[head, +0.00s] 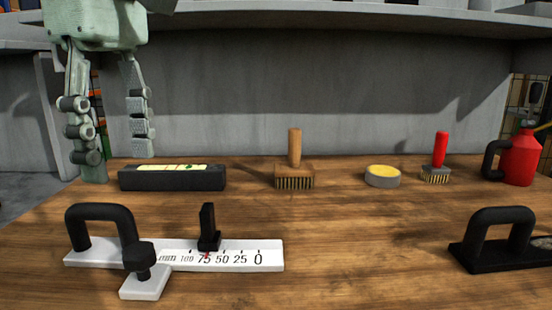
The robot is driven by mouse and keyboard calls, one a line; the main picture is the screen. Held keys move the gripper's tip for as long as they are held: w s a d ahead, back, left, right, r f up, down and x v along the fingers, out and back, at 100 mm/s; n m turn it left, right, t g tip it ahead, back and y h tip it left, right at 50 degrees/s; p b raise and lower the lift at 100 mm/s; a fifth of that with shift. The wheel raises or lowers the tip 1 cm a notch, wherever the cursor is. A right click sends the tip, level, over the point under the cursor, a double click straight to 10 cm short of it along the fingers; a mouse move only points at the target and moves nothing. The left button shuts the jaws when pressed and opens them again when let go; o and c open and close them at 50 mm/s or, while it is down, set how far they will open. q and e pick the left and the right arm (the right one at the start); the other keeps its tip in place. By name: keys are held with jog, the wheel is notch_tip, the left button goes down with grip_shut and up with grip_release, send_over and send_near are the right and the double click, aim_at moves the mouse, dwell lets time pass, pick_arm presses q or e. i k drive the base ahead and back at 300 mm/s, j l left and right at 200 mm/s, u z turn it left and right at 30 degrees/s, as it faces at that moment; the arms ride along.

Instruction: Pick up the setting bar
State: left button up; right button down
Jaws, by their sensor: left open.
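A white bar with a printed mm scale (272,254), which looks like the setting bar, lies on the wooden bench at the front left. It has a black arched handle at its left end, a black knob on a short white cross piece, and a black upright slider near the 75 mark. My left gripper (118,162) hangs at the upper left, open and empty, with its fingers pointing down. It is apart from the bar, above and behind its left end in the picture. My right gripper is not in view.
A dark box with a yellowish top (172,179) lies below and right of my left gripper. Behind are a wooden-handled brush (294,174), a round yellow-topped tin (382,177), a red-handled brush (437,160) and a red can (519,158). A black-handled plate (493,256) sits right; the bench's middle is clear.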

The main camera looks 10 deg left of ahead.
aim_at(178, 255)
jog(key=k, duration=1.5)
